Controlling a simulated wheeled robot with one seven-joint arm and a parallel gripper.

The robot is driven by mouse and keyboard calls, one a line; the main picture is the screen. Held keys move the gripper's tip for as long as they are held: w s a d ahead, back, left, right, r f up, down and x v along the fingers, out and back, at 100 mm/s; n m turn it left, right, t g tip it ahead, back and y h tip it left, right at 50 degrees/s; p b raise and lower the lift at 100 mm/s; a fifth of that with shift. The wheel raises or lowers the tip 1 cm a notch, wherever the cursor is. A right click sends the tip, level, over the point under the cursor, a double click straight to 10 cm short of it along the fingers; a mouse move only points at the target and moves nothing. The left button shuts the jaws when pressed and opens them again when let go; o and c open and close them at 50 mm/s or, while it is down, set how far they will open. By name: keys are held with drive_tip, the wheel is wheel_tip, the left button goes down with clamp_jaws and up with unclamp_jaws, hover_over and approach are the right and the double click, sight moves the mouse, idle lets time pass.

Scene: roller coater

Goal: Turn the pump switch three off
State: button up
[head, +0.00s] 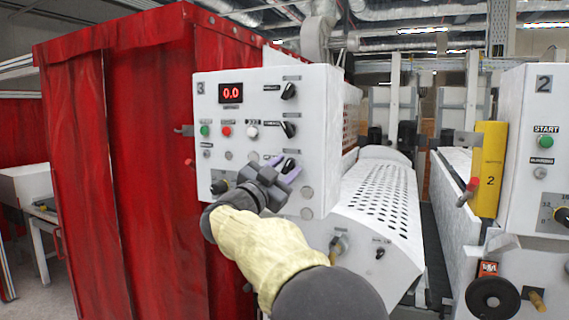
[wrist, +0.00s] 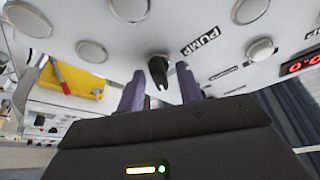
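The white control panel marked 3 (head: 262,95) has a red display reading 0.0. The pump switch, a black rotary knob (wrist: 158,72), is beside the PUMP label in the wrist view, and in the head view it is low on the panel (head: 289,165), partly hidden by my gripper. My gripper (head: 284,169) is at the panel's lower right. Its two purple fingers stand apart on either side of the knob in the wrist view (wrist: 160,82), with gaps visible. I cannot tell whether either finger touches it.
Two more black rotary switches (head: 288,91) (head: 288,129) are above on the same panel, with green, red and white buttons (head: 252,132) to their left. A red curtain (head: 120,150) is at left. A perforated white cover (head: 375,195) and panel 2 (head: 535,150) are at right.

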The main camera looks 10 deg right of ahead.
drive_tip(key=shift+c, duration=0.3)
clamp_jaws()
drive_tip(key=shift+n, duration=0.5)
drive_tip(key=n+t+y, duration=0.1)
drive_tip(key=n, duration=0.1)
drive_tip(key=n+t+y, duration=0.1)
drive_tip(key=n, duration=0.2)
drive_tip(key=n+t+y, duration=0.1)
drive_tip(key=n, duration=0.1)
drive_tip(key=shift+s+d+n+t+p, duration=0.1)
drive_tip(key=shift+d+n+t+p, duration=0.05)
drive_tip(key=shift+n+t+p, duration=0.15)
drive_tip(key=n+t+y+p, duration=0.1)
drive_tip(key=n+y, duration=0.1)
drive_tip(key=n, duration=0.3)
drive_tip(key=shift+r, duration=0.15)
drive_tip(key=shift+n+t+y+p, duration=0.4)
drive_tip(key=shift+n+y+p, duration=0.6)
drive_tip(key=shift+n, duration=0.9)
